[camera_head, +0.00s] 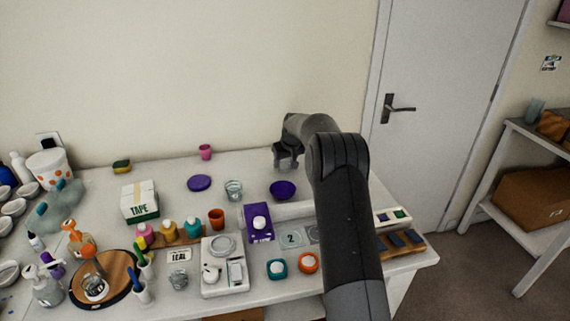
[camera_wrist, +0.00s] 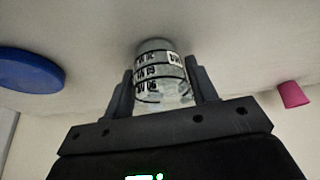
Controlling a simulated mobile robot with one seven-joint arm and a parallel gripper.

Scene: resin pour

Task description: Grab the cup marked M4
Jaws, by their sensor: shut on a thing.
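My gripper (camera_head: 287,165) is above the back of the table, behind the purple bowl (camera_head: 283,189) in the head view. In the wrist view my gripper (camera_wrist: 160,90) is shut on a clear cup (camera_wrist: 160,75) with black bands and printed dark marks. A small white label (camera_wrist: 175,58) shows near its far end, but I cannot read it surely. The held cup is hard to make out in the head view. Another clear cup (camera_head: 233,190) stands on the table to the left of the bowl.
The table (camera_head: 240,165) has free room at the back. A pink cup (camera_head: 205,152), a purple lid (camera_head: 199,183) and an orange cup (camera_head: 216,219) stand left of my gripper. The wall is behind.

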